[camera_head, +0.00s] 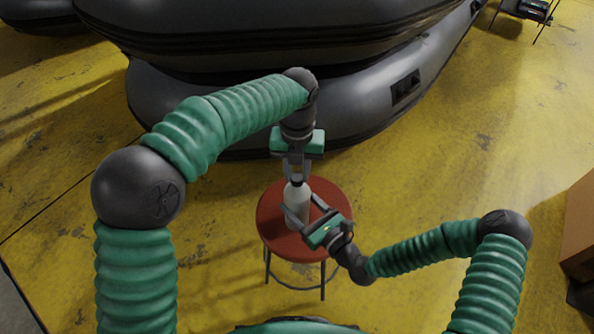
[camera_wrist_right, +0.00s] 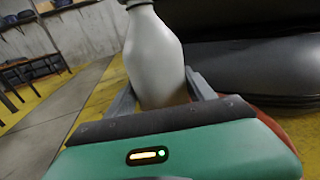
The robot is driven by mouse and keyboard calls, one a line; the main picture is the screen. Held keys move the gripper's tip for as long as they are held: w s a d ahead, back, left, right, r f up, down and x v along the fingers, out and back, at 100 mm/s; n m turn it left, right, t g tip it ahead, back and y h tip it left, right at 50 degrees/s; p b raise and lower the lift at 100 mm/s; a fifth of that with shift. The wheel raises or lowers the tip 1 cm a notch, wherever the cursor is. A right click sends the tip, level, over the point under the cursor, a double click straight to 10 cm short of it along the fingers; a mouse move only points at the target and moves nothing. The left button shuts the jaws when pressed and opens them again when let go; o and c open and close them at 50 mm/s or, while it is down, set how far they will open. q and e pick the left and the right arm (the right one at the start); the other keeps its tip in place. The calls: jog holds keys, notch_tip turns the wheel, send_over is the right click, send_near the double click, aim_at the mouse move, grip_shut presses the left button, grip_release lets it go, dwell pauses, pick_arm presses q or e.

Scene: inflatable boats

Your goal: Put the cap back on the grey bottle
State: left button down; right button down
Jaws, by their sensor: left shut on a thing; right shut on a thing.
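The grey bottle (camera_head: 296,205) stands upright on the round red stool (camera_head: 271,238). My right gripper (camera_head: 298,213) is shut around the bottle's body from the front right. In the right wrist view the pale bottle (camera_wrist_right: 153,58) sits between the two fingers of this gripper (camera_wrist_right: 160,95), its top cut off by the frame's edge. My left gripper (camera_head: 297,174) points down from above, shut at the bottle's top. The small dark cap (camera_head: 296,178) shows between its fingertips, at the bottle's neck. I cannot tell whether the cap is seated on the neck.
Large dark inflatable boats (camera_head: 345,110) are stacked just behind the stool. A brown box (camera_head: 580,225) stands at the right edge. The yellow floor (camera_head: 420,190) is clear to the right of the stool. Shelves or tables (camera_wrist_right: 25,70) show at the left in the wrist view.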

pick_arm(q)
jog(key=m, duration=0.5)
jog(key=shift+s+f, duration=0.1)
jog(key=shift+f, duration=0.15)
jog(key=shift+r+m, duration=0.2)
jog(key=shift+m, duration=0.7)
jog(key=c, duration=1.1)
grip_release()
jog(key=shift+r, duration=0.1)
jog(key=shift+r, duration=2.25)
